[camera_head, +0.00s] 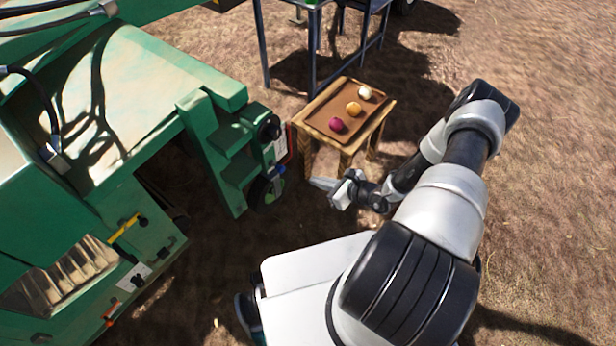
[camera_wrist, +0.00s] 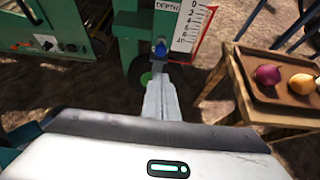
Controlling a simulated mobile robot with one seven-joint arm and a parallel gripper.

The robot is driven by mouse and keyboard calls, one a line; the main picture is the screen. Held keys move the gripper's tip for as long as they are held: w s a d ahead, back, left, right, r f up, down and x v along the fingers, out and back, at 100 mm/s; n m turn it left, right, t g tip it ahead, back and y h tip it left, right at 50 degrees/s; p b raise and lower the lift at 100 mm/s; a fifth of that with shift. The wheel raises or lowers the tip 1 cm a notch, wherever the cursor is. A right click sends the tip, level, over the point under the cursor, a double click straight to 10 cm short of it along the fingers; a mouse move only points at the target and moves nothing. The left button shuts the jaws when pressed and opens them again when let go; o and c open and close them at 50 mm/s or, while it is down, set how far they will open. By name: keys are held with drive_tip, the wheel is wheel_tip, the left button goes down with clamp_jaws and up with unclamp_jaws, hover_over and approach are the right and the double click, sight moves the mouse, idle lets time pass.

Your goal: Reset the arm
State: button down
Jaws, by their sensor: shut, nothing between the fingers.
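My gripper (camera_head: 325,184) is shut and empty in the head view, held above the ground between the green machine and the small wooden table. My arm comes in from the lower right and is bent at the elbow. In the wrist view the closed fingers of my gripper (camera_wrist: 161,98) point away from the camera, below a blue-topped knob (camera_wrist: 161,50) on the machine. The fingers touch nothing that I can see.
The green machine (camera_head: 215,150) fills the left. A wooden table (camera_head: 345,150) carries a brown tray (camera_head: 322,114) with a purple onion (camera_head: 336,124), a yellow onion (camera_head: 353,108) and a white onion (camera_head: 365,92). A depth scale (camera_wrist: 188,28) is on the machine. Open dirt lies right.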

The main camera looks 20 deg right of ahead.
drive_tip(key=shift+s+d+r, duration=0.2)
drive_tip(key=shift+s+d, duration=0.05)
drive_tip(key=shift+s, duration=0.1)
idle(0.3)
drive_tip(key=w+a+r+n+g+y, duration=0.1)
drive_tip(key=a+r+n+g+y, duration=0.3)
drive_tip(key=r, duration=0.6)
drive_tip(key=w+a+r+n+h, duration=0.1)
drive_tip(key=r+n, duration=0.6)
drive_tip(key=r, duration=0.3)
drive_tip(key=s+a+r+n+g+h, duration=0.1)
drive_tip(key=s+a+r+n+g, duration=0.15)
drive_tip(key=r+n, duration=0.4)
drive_tip(key=s+a+r+n+g+h, duration=0.1)
drive_tip(key=s+a+r+n+g, duration=0.2)
drive_tip(key=r, duration=0.6)
drive_tip(key=s+d+r+n+t+h, duration=0.2)
drive_tip(key=s+r+n+t+h, duration=0.15)
drive_tip(key=s+r, duration=0.5)
drive_tip(key=s+d+r+n+t+h, duration=0.2)
drive_tip(key=s+r+n+h, duration=0.3)
drive_tip(key=s+r, duration=0.4)
wheel_tip(320, 180, up, 21)
drive_tip(key=w+p, duration=0.1)
drive_tip(key=p, duration=1.9)
drive_tip(key=shift+w, duration=0.15)
